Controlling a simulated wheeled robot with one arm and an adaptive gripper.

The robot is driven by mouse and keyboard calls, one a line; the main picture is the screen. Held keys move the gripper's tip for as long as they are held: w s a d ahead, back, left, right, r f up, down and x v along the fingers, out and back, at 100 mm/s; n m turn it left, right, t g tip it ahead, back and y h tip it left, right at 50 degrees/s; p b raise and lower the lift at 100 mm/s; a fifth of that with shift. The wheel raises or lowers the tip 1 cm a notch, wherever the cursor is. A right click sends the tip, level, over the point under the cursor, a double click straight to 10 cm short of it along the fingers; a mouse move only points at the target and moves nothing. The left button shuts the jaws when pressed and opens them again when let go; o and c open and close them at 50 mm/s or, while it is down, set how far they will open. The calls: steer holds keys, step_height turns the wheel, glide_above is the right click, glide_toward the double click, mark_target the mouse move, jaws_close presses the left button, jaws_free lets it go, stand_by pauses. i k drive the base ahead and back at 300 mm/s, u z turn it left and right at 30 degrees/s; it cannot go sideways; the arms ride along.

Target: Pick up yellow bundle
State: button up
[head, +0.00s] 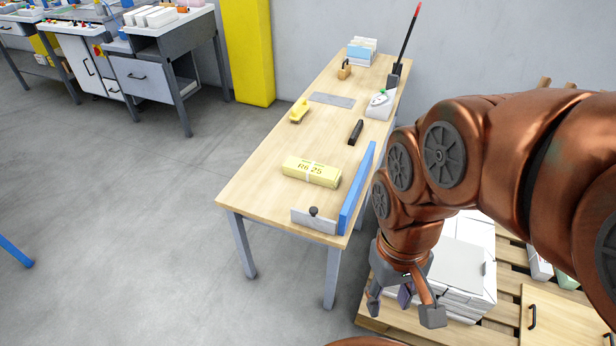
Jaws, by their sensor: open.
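The yellow bundle (311,172) lies on the wooden table (262,187) near its front end. It has a pale band around its middle and dark print on top. My gripper (405,300) hangs to the right of the table, lower in the picture than the bundle and apart from it. Its fingers point down and are spread open, with nothing between them. My copper arm reaches in from the right and hides part of the table's right side.
A blue rail (357,190) and a grey plate with a knob (314,221) edge the table's front right corner. A black object (355,132), a yellow tool (299,111) and a grey mat (332,100) lie farther back.

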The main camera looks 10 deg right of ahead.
mark_target(326, 176)
steer(key=u, duration=0.75)
steer(key=i, duration=0.65)
steer(key=u, duration=1.2)
steer(key=i, duration=1.2)
steer(key=z, duration=0.45)
steer(key=i, duration=0.9)
steer(key=z, duration=1.25)
steer(key=i, duration=0.35)
steer(key=z, duration=0.4)
